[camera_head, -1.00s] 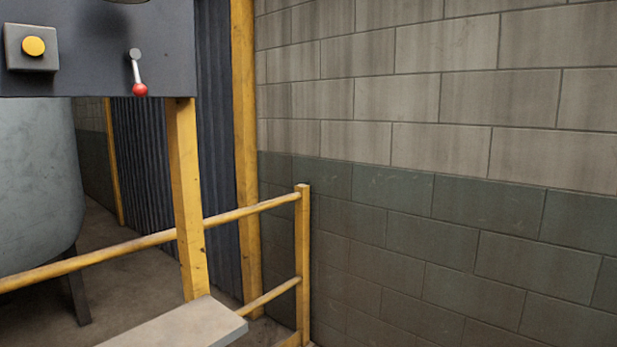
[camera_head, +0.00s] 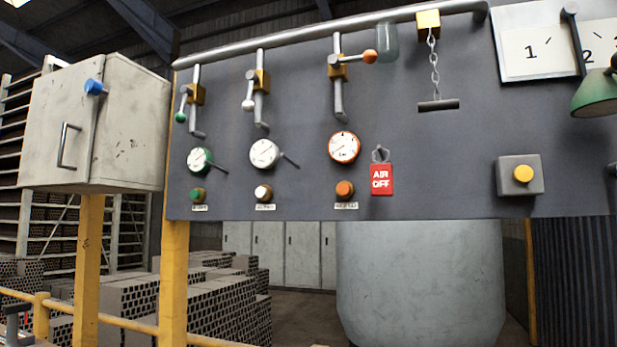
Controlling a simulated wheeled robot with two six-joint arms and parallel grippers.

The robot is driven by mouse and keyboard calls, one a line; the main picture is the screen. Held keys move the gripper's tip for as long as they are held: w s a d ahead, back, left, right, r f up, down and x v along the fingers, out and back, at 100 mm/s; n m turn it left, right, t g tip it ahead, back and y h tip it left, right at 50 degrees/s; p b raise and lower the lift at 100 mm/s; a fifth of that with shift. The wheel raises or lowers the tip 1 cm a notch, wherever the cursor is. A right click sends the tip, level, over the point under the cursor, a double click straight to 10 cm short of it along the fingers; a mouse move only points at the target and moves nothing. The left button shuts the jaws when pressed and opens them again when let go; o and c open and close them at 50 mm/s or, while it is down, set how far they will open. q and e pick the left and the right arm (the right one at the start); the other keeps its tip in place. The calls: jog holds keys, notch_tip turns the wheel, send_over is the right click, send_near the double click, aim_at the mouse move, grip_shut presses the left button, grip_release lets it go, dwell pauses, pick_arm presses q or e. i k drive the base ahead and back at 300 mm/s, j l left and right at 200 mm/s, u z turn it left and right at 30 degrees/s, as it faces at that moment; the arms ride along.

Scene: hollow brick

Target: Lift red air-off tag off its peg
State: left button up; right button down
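The red tag (camera_head: 381,181) with white "AIR OFF" lettering hangs on the dark panel (camera_head: 300,200), right of the orange-rimmed gauge (camera_head: 345,147). A grey ring or hook at its top sits around the peg (camera_head: 380,154); the exact fit is too small to tell. The tag hangs nearly upright near the panel's lower edge, with nothing in front of it. I make out neither gripper in the head view.
Valves with green, white and orange (camera_head: 370,56) knobs hang from the pipe above. A chain (camera_head: 434,65) with a dark bar hangs right of the tag. A yellow button box (camera_head: 519,175) is further right. A grey cabinet (camera_head: 130,120) and yellow railing (camera_head: 120,322) stand at left.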

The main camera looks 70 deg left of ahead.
aim_at(380, 175)
jog(key=u, duration=1.65)
jog(key=l+u, duration=0.1)
jog(key=l, duration=0.15)
